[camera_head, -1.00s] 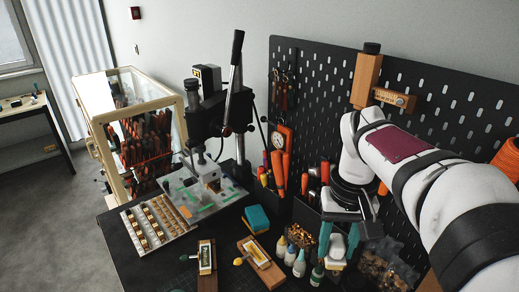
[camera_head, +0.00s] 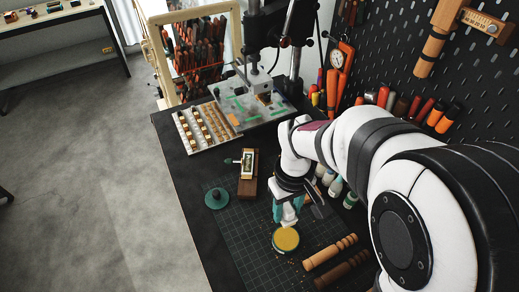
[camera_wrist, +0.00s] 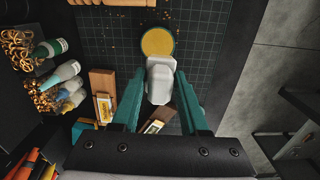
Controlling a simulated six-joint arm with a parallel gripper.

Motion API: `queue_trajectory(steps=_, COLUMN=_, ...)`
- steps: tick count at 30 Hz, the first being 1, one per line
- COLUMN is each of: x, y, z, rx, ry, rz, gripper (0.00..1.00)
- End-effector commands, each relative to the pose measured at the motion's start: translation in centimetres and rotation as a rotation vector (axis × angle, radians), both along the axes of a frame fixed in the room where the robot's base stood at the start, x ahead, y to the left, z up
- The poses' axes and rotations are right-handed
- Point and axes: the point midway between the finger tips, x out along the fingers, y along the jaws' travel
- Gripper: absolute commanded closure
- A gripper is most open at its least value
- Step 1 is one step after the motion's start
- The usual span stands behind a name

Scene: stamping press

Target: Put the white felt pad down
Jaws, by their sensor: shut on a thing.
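The white felt pad (camera_head: 288,216) is a pale, thick block between the teal fingers of my gripper (camera_head: 287,210). In the wrist view the pad (camera_wrist: 160,85) sits between the fingertips, its far end pointing at a round tin with a yellow filling (camera_wrist: 157,42). My gripper is shut on the pad and points down over the cutting mat. In the head view the tin (camera_head: 286,239) stands on the mat just in front of the pad. I cannot tell whether pad and tin touch.
A dark green round lid (camera_head: 216,198) and a wooden block with a brass-framed piece (camera_head: 248,170) lie to the left. Turned wooden handles (camera_head: 330,252) lie to the right of the tin. Small bottles (camera_wrist: 62,73) stand beside the mat. The cutting mat (camera_head: 240,235) has bare room left of the tin.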

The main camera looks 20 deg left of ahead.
Motion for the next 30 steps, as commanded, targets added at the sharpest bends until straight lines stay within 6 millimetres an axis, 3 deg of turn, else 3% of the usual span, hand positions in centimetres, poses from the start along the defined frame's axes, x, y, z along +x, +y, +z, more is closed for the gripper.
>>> queue_trajectory(steps=5, x=-1.4, y=3.0, z=-2.4, rx=0.001, ry=0.001, rz=0.06, gripper=1.0)
queue_trajectory(steps=12, x=-3.2, y=9.9, z=-6.6, rx=0.001, ry=0.001, rz=0.056, gripper=1.0)
queue_trajectory(steps=15, x=-3.5, y=11.6, z=-7.6, rx=0.002, ry=-0.001, rz=0.053, gripper=1.0)
queue_trajectory(steps=24, x=-3.7, y=12.2, z=-11.9, rx=0.001, ry=0.0, rz=0.048, gripper=1.0)
queue_trajectory(steps=30, x=-3.6, y=12.2, z=-12.0, rx=0.004, ry=-0.002, rz=0.048, gripper=1.0)
